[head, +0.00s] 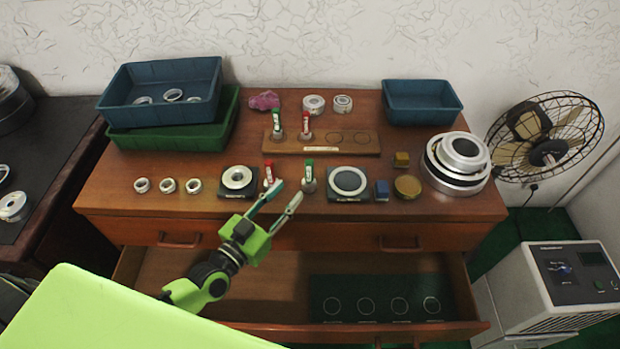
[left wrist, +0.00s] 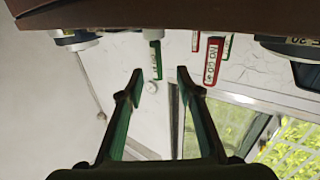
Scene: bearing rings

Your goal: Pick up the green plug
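A plug with a green top and white labelled body (head: 308,175) stands upright in a small metal base near the table's front, between two round gauges. In the left wrist view, which is upside down, the green plug (left wrist: 155,52) hangs from the top, beyond the fingertips. My left gripper (head: 288,192) is open and empty, just in front of and left of this plug in the head view; its fingers also show in the left wrist view (left wrist: 160,82). A red-topped plug (head: 268,173) stands to the left. Another green-topped plug (head: 277,122) stands on the back rack. My right gripper is out of view.
A red-topped plug (head: 305,125) also stands on the wooden rack (head: 290,147). Round gauges (head: 237,178) and (head: 348,181) flank the front plugs. Several small rings (head: 167,185) lie left; stacked metal rings (head: 455,165) stand right. The front drawer (head: 240,290) is open below my arm.

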